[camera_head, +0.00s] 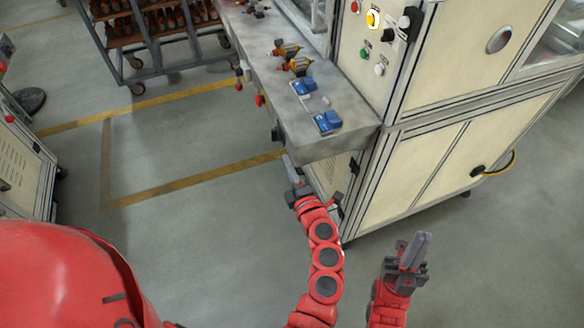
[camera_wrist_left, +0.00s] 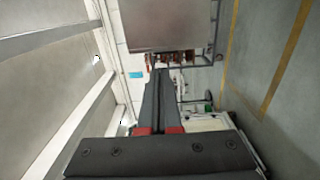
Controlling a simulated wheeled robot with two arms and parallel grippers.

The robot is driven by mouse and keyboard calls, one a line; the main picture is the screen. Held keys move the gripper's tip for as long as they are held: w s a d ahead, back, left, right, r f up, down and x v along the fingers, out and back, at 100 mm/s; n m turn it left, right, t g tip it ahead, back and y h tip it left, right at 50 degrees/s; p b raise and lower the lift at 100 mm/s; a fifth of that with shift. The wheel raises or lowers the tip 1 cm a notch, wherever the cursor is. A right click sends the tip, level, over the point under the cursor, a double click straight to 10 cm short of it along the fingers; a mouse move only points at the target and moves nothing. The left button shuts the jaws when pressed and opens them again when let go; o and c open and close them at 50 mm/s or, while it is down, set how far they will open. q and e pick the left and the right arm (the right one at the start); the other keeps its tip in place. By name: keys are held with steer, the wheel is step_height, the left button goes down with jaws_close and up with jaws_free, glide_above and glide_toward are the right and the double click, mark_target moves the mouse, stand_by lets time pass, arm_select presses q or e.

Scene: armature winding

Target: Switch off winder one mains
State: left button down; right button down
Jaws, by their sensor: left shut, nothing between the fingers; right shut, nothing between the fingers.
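A cream machine cabinet (camera_head: 445,150) stands at the right in the head view. Its control panel (camera_head: 383,50) carries a red button (camera_head: 355,6), a yellow round control (camera_head: 373,19), a black switch (camera_head: 388,35), a green button (camera_head: 364,54) and white buttons. The labels are too small to read, so I cannot tell which control is the mains. My left gripper (camera_head: 291,169) is shut and empty, below the front edge of the grey bench and apart from the panel. Its shut fingers also show in the left wrist view (camera_wrist_left: 158,100). My right gripper (camera_head: 416,250) is shut and empty, low in front of the cabinet.
The grey bench (camera_head: 318,150) juts out left of the panel, holding blue blocks (camera_head: 327,122) and copper armatures (camera_head: 298,65). A yellow cable (camera_head: 513,160) loops from the cabinet's lower side. A rack trolley (camera_head: 155,40) stands at the back left. Floor between is clear.

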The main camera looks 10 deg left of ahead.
mark_target(273, 134)
arm_select(q)
steer(key=p+x, duration=0.2)
steer(key=x, duration=0.5)
steer(key=shift+w+a+r+p, duration=0.15)
steer(key=shift+w+a+p, duration=0.05)
steer(key=shift+w+p, duration=0.15)
steer(key=shift+w+a, duration=0.3)
steer(key=shift+w, duration=0.1)
